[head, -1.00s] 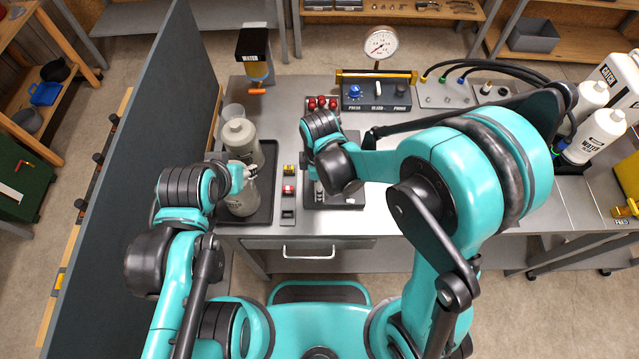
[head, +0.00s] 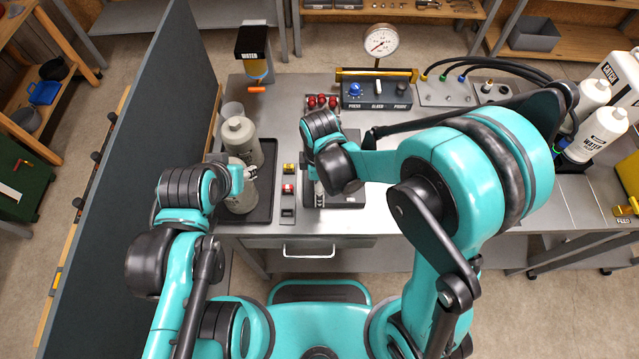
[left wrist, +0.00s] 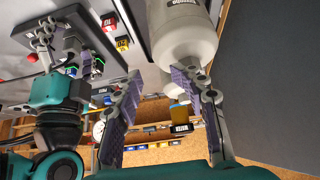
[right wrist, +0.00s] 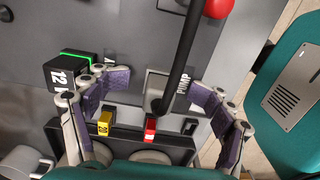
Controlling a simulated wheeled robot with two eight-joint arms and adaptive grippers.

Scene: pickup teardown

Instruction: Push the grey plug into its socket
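In the right wrist view a grey block (right wrist: 156,84) stands beside the word PUMP, with a thick black cable or rod crossing to it; it looks like the grey plug, but I cannot be sure. Beyond it lies a strip with a yellow piece (right wrist: 105,123), a red piece (right wrist: 150,128) and a dark opening (right wrist: 189,127) that may be the socket. My right gripper (right wrist: 158,97) is open, its fingers apart on either side of the grey block. My left gripper (left wrist: 165,88) is open and empty, close to a grey bottle (left wrist: 182,40). In the head view my right wrist hides the grey block.
A black box marked 12 with a green light (right wrist: 70,72) stands beside one right finger. A red ball knob (right wrist: 218,7) is near the cable. Grey bottles (head: 240,140) stand in a black tray at the left, beside a dark partition (head: 140,150). A gauge (head: 381,41) stands behind.

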